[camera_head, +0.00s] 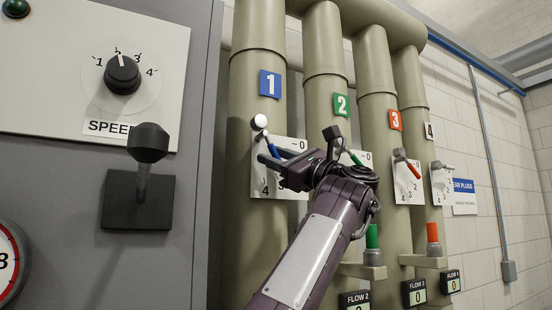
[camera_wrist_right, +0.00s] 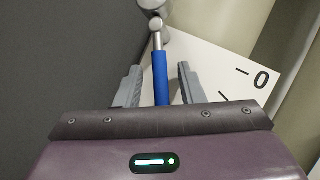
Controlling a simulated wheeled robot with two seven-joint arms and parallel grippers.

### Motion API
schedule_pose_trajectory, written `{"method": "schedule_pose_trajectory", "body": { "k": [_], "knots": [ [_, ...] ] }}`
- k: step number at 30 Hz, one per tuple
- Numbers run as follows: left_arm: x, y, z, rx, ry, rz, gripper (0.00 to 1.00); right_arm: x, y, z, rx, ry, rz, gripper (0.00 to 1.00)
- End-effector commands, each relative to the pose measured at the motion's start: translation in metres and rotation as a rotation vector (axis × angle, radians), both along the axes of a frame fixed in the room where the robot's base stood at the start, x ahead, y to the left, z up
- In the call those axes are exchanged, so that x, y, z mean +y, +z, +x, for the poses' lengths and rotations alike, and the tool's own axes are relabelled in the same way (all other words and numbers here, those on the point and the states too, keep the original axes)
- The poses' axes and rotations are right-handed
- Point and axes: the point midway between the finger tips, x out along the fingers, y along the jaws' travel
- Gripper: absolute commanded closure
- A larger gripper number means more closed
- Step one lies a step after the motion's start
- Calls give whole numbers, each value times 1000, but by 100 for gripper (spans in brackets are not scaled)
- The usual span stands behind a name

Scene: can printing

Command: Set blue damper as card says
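The blue damper (camera_head: 272,149) is a lever with a blue handle on a round white pivot, in front of a white scale plate (camera_head: 292,187) on pipe 1. Its handle slants down and slightly right from the pivot. The plate shows 0 at upper right and 4 at lower left; the marks between are mostly hidden by my gripper. My right gripper (camera_head: 277,157) is at the handle. In the right wrist view the blue handle (camera_wrist_right: 160,77) stands between the two open fingers, with a gap on each side. My left gripper is not in view. No instruction card is readable here.
Pipes 2, 3 and 4 stand to the right with a green, a red (camera_head: 413,170) and another lever. Flow displays (camera_head: 414,292) below read 0. A grey panel with a speed knob (camera_head: 122,74) and a black-knobbed lever (camera_head: 148,143) stands close on the left.

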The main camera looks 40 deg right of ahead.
Motion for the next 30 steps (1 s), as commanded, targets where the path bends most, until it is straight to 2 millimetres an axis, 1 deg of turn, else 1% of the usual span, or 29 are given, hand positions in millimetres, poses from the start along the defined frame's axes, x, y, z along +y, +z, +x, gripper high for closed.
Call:
{"method": "schedule_pose_trajectory", "body": {
  "k": [5, 8, 15, 18, 21, 25, 30],
  "knots": [
    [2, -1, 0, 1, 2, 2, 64, -1, -1, -1, 0, -1, 0, 65],
    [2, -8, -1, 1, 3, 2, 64, -3, -7, -7, 0, -2, 1, 65],
    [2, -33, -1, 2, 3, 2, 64, -12, -26, -43, -1, -4, 0, 65],
    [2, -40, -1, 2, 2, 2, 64, -16, -31, -56, -1, -4, 1, 65],
    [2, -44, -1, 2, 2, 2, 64, -17, -33, -64, -1, -2, -1, 65],
    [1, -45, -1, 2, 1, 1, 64, -18, -34, -69, 0, 0, -1, 65],
    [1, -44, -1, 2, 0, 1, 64, -18, -33, -69, 0, 0, 0, 65]
  ]
}}
